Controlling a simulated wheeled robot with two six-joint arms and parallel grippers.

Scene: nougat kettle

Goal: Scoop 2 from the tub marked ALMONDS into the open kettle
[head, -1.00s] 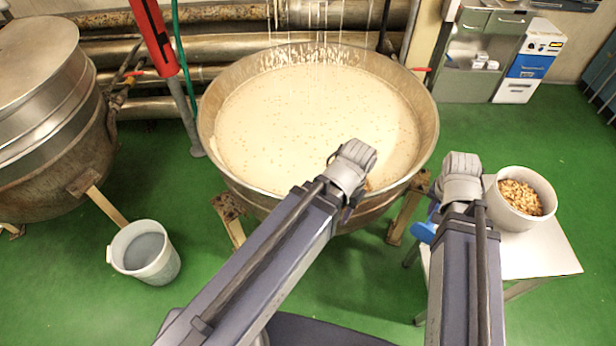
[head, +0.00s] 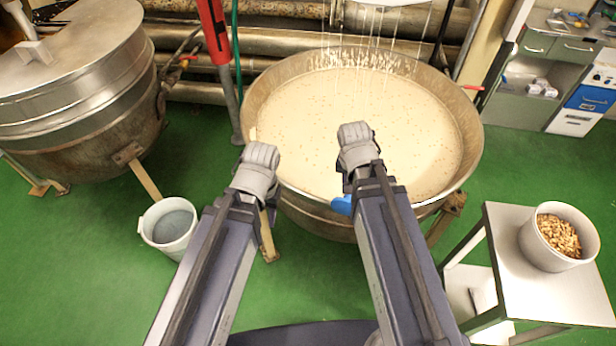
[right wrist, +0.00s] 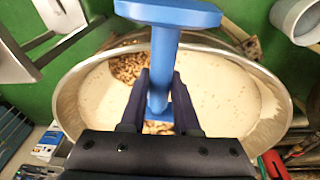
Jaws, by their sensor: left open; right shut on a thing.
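The open kettle (head: 360,130) holds pale nougat and stands in the middle of the head view. The almond tub (head: 558,238), white with brown nuts, stands on a small table at right; no marking is readable. My right gripper (right wrist: 158,95) is shut on the stem of a blue scoop (right wrist: 168,14), over the kettle's near side. The scoop's bowl is hidden. A patch of almonds (right wrist: 130,68) lies on the nougat near the rim; more nuts show between the fingers, whether in the scoop I cannot tell. My left gripper (head: 256,168) is open by the kettle's left rim, fingertips mostly hidden.
The table (head: 508,222) has bare top left of the tub. A white bucket (head: 168,228) stands on the green floor at left. A lidded kettle (head: 75,85) fills the far left. Thin strands hang over the open kettle's back. A red post (head: 212,30) stands behind.

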